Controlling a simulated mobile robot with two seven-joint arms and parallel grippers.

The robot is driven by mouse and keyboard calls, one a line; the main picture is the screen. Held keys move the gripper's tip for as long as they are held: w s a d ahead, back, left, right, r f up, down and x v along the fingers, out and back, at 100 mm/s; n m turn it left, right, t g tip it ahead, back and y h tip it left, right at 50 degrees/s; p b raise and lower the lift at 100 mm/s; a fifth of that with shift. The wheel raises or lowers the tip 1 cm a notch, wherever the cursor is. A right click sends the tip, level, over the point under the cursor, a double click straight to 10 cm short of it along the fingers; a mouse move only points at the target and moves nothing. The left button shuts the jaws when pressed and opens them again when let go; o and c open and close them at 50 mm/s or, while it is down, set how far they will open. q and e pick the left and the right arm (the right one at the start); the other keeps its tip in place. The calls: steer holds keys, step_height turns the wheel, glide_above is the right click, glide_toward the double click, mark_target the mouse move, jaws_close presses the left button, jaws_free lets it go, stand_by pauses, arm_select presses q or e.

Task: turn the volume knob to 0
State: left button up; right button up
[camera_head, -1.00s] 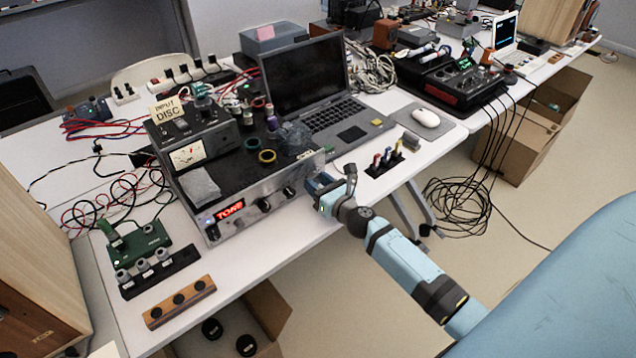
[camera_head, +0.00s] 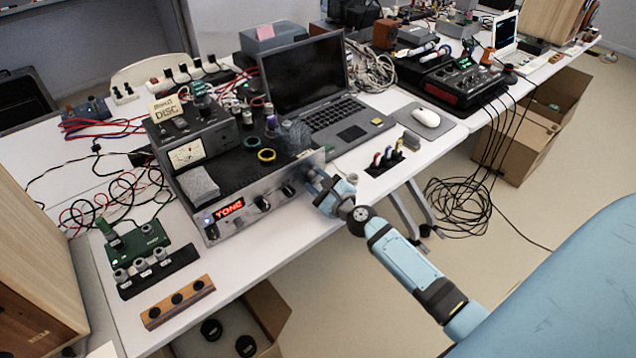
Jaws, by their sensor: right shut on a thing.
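The amplifier (camera_head: 275,206) has a silver front panel with a red lit display (camera_head: 228,210) and a row of dark knobs. A middle knob (camera_head: 263,204) and another knob (camera_head: 288,190) show to the right of the display. My right gripper (camera_head: 312,178) is at the right end of the panel, shut on a knob there. The gripper hides most of that knob, so its pointer and any scale cannot be read. I cannot tell which knob is marked for volume. My left gripper is out of view.
A meter box (camera_head: 190,133), a grey block (camera_head: 199,186) and tape rolls lie on top of the amplifier. A laptop (camera_head: 318,95) stands behind. A small black rack (camera_head: 386,163) is to the right.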

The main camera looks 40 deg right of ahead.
steer(key=n, duration=0.3)
steer(key=shift+n, duration=2.3)
steer(key=o, duration=0.9)
steer(key=shift+o, duration=0.2)
steer(key=s+d, duration=0.1)
steer(key=s, duration=1.3)
